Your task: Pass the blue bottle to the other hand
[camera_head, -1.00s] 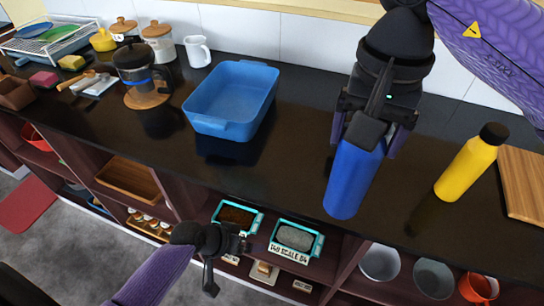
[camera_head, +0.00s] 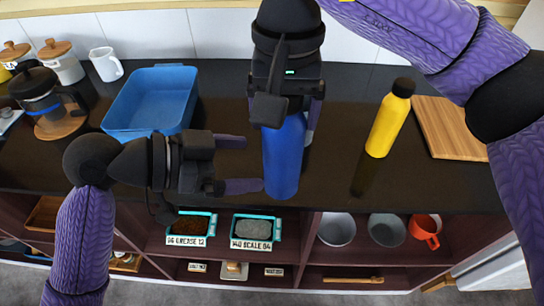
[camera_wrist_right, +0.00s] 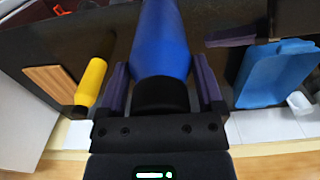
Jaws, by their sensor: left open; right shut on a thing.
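The blue bottle (camera_head: 283,160) hangs upright in front of the counter in the head view. My right gripper (camera_head: 288,108) comes from above and is shut on its top end. In the right wrist view the blue bottle (camera_wrist_right: 162,40) sits between the two purple fingers of my right gripper (camera_wrist_right: 165,90), with its black cap toward the palm. My left gripper (camera_head: 243,164) is open, its purple fingers pointing right toward the bottle's body. The lower fingertip is close to the bottle's left side; whether it touches, I cannot tell.
A blue tray (camera_head: 150,104) stands on the dark counter to the left. A yellow bottle (camera_head: 389,120) and a wooden board (camera_head: 452,128) are to the right. Shelves below hold small bins (camera_head: 252,230), bowls (camera_head: 338,229) and an orange mug (camera_head: 424,228).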

